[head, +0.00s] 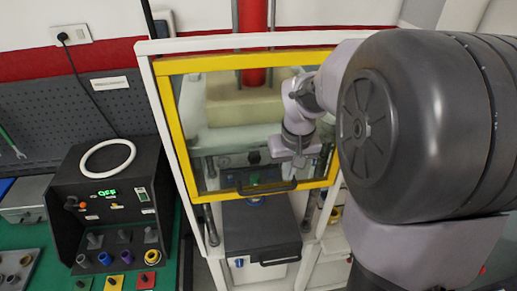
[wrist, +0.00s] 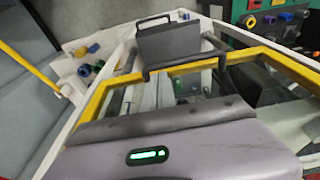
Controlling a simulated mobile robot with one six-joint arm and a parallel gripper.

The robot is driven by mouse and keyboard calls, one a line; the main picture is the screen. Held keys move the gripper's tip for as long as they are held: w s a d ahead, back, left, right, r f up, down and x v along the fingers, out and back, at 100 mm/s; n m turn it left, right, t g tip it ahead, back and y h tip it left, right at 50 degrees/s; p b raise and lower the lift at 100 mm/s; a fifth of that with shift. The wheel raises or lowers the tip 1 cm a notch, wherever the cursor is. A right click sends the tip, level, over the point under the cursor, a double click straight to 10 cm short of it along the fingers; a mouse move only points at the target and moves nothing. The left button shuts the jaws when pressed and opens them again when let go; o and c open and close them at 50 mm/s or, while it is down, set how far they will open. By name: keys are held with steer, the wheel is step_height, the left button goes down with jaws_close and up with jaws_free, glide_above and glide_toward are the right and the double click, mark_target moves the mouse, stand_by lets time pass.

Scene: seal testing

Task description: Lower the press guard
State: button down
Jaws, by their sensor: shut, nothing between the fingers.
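The press guard is a clear panel in a yellow frame (head: 168,115), standing across the front of the white press cabinet. Its black handle (head: 266,190) runs along the lower yellow bar. In the wrist view the guard's yellow frame (wrist: 270,55) and the handle (wrist: 185,65) lie beyond my gripper. My gripper (head: 300,158) is in front of the panel, above and to the right of the handle and apart from it. It is shut and empty. In the wrist view its grey body (wrist: 190,155) with a green light fills the bottom, and its fingertips are hard to make out.
Behind the panel are a red press column (head: 252,18) and a pale block (head: 240,105). Below the guard is a dark box (head: 258,225) with its own handle. A black control unit (head: 105,200) showing green letters and a white ring stands at left on the green bench.

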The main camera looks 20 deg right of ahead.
mark_target(285, 187)
steer(key=f, duration=0.2)
steer(key=w+f, duration=0.1)
steer(key=f, duration=0.2)
steer(key=shift+d+f, duration=0.1)
steer(key=shift+d, duration=0.05)
step_height(285, 187, down, 31)
steer(key=b, duration=2.6)
steer(key=shift+s, duration=0.25)
